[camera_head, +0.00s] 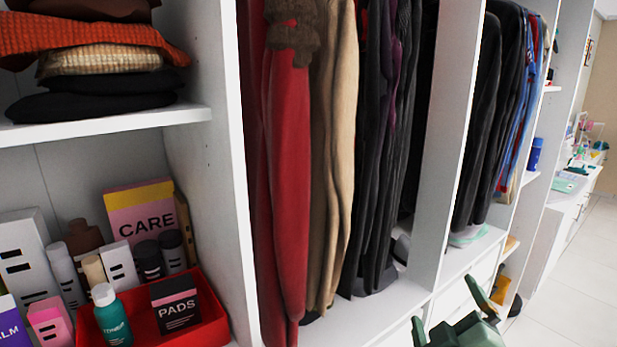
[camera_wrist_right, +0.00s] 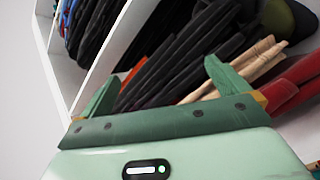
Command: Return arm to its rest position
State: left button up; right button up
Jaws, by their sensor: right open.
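My right gripper (camera_head: 443,300) is at the bottom right of the head view, in front of the lower part of the wardrobe. Its two green fingers are spread apart with nothing between them. In the right wrist view the open fingers (camera_wrist_right: 161,70) point towards the hanging clothes, which stand beyond them. My left gripper is not in view.
A red box (camera_head: 190,335) with a black PADS pack and a teal bottle sits on the left shelf. Folded clothes (camera_head: 100,60) lie above. Hanging garments (camera_head: 300,170) fill the middle section. White floor (camera_head: 575,290) is clear at the right.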

jog(key=s+d+f+m+g+h, duration=0.1)
jog(key=s+d+f+g, duration=0.35)
jog(key=s+f, duration=0.45)
jog(key=s+d+f+m+g+h, duration=0.1)
jog(key=s+d+f+g, duration=0.3)
jog(key=s+f, duration=0.45)
jog(key=s+a+f+g+y+b, duration=0.1)
jog(key=s+a+f+g+b, duration=0.15)
jog(key=f, duration=0.95)
jog(key=s+a+f+g+y+b, duration=0.1)
jog(key=s+f+b, duration=0.15)
jog(key=f, duration=0.95)
jog(key=s+a+f+g+y+b, duration=0.1)
jog(key=a+f+b, duration=0.15)
jog(key=f, duration=0.95)
jog(key=s+f+m+g+y+b, duration=0.1)
jog(key=s+f+m+g+b, duration=0.2)
jog(key=s+f, duration=1.6)
notch_tip(320, 180, down, 2)
jog(key=b, duration=0.3)
jog(key=shift+s+d+f+b, duration=0.15)
jog(key=shift+s+f+b, duration=0.05)
jog(key=shift+s+b, duration=0.1)
